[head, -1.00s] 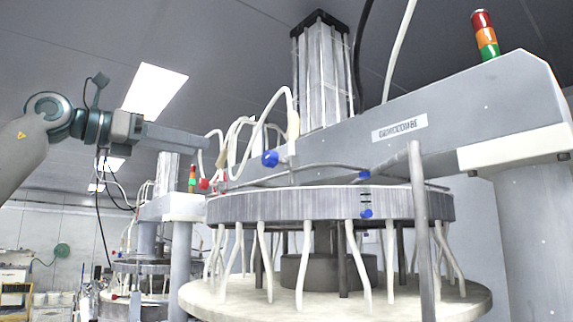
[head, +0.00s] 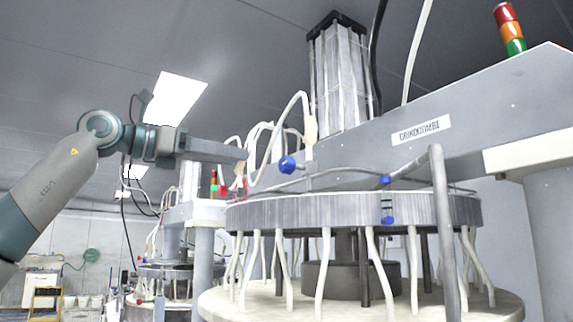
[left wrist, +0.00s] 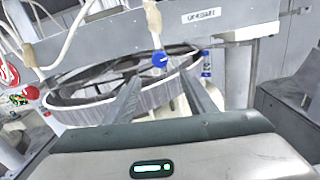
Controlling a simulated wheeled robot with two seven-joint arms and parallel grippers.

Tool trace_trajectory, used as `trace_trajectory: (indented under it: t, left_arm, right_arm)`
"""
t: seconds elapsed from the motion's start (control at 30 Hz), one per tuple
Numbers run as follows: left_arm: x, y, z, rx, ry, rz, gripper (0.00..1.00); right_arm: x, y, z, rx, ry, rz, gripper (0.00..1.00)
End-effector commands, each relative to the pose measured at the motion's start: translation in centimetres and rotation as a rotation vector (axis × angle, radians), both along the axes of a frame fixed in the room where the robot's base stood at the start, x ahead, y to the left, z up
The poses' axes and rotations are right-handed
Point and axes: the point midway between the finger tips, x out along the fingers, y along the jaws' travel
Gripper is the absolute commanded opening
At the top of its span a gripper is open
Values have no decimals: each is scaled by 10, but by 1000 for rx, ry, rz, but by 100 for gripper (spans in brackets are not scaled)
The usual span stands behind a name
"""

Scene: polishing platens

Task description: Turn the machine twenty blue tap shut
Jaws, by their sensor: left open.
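A round blue tap (head: 288,164) is on the hose fittings above the metal ring of the near machine, beneath the grey beam. It also shows in the left wrist view (left wrist: 160,59), at the end of a pale fitting. Two more blue taps are in the head view, one at the ring's top (head: 384,180) and one on its side (head: 388,221). I cannot read a number twenty. My left gripper (head: 243,158) is left of the first tap, apart from it. In the left wrist view its fingers (left wrist: 165,88) are spread and empty, with that tap above and between their tips. My right gripper is out of view.
The metal ring (head: 330,212) carries several white hoses down to a pale round platen (head: 330,308). A grey upright pole (head: 445,230) stands in front. Red fittings (left wrist: 8,72) and white hoses lie left of the gripper. A second machine (head: 178,270) stands behind.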

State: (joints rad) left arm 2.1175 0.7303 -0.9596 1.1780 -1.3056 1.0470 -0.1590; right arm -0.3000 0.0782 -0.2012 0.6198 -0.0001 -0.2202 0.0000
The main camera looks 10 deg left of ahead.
Motion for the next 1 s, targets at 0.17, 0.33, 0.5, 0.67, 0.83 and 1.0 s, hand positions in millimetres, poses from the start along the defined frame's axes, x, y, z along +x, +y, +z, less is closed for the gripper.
trace_trajectory:
  t: [0.17,0.33,0.5,0.67,0.83,1.0]
  left_arm:
    - [21,-21,3,2,2,-2,50]
    - [42,-43,4,1,2,-2,50]
    - [64,-65,4,1,1,-2,50]
    - [84,-84,3,1,2,-1,50]
    - [98,-98,3,-1,1,-2,50]
    - [105,-105,1,-1,0,0,50]
  right_arm:
    - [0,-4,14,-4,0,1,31]
    - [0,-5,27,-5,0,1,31]
    - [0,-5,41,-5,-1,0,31]
    - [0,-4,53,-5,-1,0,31]
    - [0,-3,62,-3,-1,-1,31]
    - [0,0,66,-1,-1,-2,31]
